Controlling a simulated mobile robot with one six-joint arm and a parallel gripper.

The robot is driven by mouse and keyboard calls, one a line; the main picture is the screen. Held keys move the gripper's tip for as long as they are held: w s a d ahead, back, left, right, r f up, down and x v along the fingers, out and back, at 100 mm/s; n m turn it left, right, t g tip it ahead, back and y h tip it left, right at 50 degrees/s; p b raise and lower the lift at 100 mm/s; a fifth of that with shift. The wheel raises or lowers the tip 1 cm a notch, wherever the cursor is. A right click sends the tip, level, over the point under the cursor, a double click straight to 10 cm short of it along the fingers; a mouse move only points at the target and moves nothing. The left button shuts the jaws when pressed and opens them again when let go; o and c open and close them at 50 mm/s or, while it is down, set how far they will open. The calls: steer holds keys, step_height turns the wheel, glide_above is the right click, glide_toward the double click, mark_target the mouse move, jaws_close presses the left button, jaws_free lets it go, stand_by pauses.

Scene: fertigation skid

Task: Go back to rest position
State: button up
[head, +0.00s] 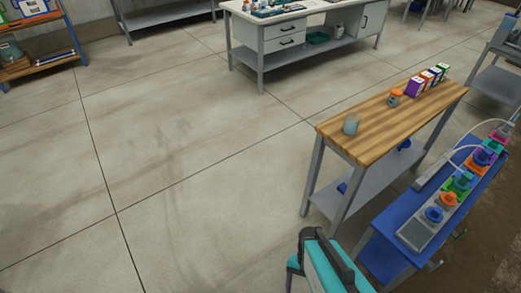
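I see no gripper fingers in the head view. A teal and dark grey part (325,264) stands at the bottom edge, cut off by the frame; I cannot tell whether it belongs to my arm. To its right is the blue skid bench (398,228) with several coloured units in a row on a grey panel and pale hoses looping over them. Behind it is a wood-topped table (378,127) with a grey-green jar (351,124), an orange-topped jar (394,97) and several coloured boxes, including a purple one (413,87).
A white-topped workbench (270,24) with drawers stands at the back. A blue-framed shelf (38,60) is at the far left, and a grey bench (165,16) is at the back left. Wide bare concrete floor (170,150) lies open at the left and middle.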

steer(key=shift+w+d+f+n+t+h, duration=0.15)
steer(key=shift+d+n, duration=0.15)
steer(key=shift+n, duration=0.65)
steer(key=shift+d+r+n+t+h, duration=0.1)
steer(key=shift+d+n+t, duration=0.15)
steer(key=shift+n, duration=0.75)
steer(key=shift+w+d+f+n+t+h, duration=0.15)
steer(key=shift+d+n, duration=0.15)
steer(key=shift+n, duration=0.65)
steer(key=shift+s+r, duration=0.1)
